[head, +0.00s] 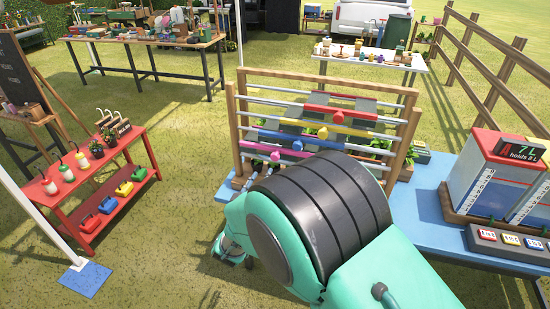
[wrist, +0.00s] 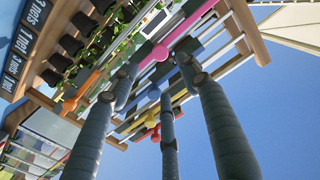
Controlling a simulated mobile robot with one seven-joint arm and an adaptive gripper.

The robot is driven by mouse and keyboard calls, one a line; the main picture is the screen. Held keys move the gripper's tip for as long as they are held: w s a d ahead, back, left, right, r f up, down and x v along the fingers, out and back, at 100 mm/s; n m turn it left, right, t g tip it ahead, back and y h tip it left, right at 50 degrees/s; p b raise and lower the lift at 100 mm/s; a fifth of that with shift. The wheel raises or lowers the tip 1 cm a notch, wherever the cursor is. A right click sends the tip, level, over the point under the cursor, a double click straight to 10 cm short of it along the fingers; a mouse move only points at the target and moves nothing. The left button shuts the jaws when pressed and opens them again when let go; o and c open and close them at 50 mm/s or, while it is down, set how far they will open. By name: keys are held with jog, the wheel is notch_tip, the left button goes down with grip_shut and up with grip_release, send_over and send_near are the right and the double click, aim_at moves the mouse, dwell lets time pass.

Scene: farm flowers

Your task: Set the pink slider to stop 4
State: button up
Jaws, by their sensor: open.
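The pink slider has a round pink knob (head: 275,156) and stands low on a wooden frame (head: 232,125) with several pale rails. In the wrist view the pink slider (wrist: 182,36) is a long pink bar with its knob near the fingers. My gripper (wrist: 157,82) is open and empty, its dark fingers spread below the rails. The fingertips overlap the pink bar's area in the picture; I cannot tell whether they touch it. No stop number beside the pink slider is readable.
Other sliders with blue (head: 297,145), red (head: 322,132) and yellow (head: 339,116) knobs share the frame. An orange slider (wrist: 80,92) shows in the wrist view. A water tank (head: 482,185) stands right on the blue table (head: 426,222). A red shelf (head: 72,178) is left, with open grass between.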

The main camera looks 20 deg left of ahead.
aim_at(274, 158)
jog(key=shift+w, duration=0.1)
jog(key=w+b, duration=0.3)
jog(key=w, duration=1)
jog(key=shift+w, duration=0.35)
grip_shut()
